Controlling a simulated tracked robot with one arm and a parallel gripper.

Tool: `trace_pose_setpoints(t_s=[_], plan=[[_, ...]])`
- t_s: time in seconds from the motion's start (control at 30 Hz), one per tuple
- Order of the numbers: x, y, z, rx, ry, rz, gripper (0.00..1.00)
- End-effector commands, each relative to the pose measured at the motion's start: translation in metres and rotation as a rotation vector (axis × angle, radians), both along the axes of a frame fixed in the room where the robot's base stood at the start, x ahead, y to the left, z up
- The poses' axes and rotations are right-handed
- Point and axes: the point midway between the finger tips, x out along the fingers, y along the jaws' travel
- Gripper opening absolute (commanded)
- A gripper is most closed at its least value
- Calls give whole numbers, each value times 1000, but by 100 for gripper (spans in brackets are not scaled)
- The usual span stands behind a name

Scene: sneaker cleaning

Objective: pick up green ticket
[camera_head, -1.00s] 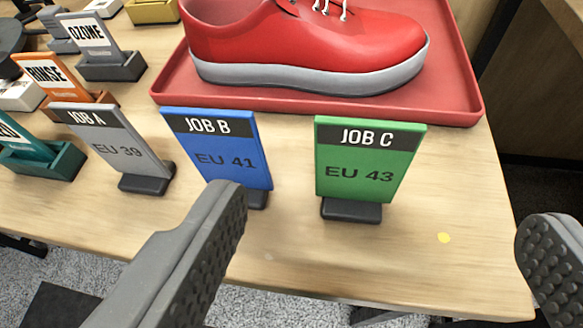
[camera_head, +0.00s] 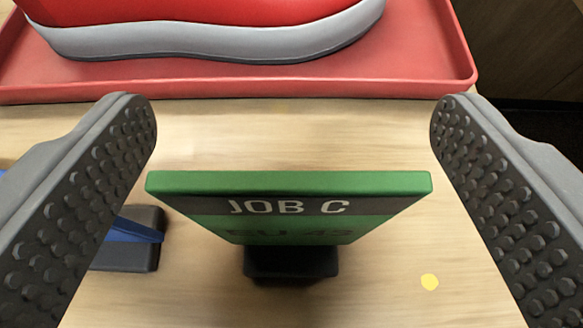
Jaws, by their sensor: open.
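The green ticket (camera_head: 288,183) stands upright in a dark base (camera_head: 290,264) on the wooden table, seen from above. It reads JOB C, with a size marking below that is foreshortened. My gripper (camera_head: 293,110) is open, with one studded finger on each side of the ticket. Neither finger touches it, and there is a gap on both sides. The left finger covers most of the blue ticket (camera_head: 135,231), of which only a blue edge and its dark base show.
A red tray (camera_head: 250,88) with a red sneaker (camera_head: 190,12) lies just behind the ticket. The table between the ticket and the tray is clear.

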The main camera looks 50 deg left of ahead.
Motion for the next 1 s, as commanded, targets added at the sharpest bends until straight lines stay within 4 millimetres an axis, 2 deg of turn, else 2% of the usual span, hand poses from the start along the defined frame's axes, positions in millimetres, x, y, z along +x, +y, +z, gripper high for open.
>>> trace_pose_setpoints(t_s=[0.13,0.37,0.47,0.5,0.6,1.0], plan=[[8,10,-6,0,-1,1,80],[9,11,-6,0,-1,1,80],[8,11,-6,0,0,1,55],[8,11,-6,0,0,1,44],[8,11,-6,0,0,1,21],[8,11,0,2,-1,2,21]])
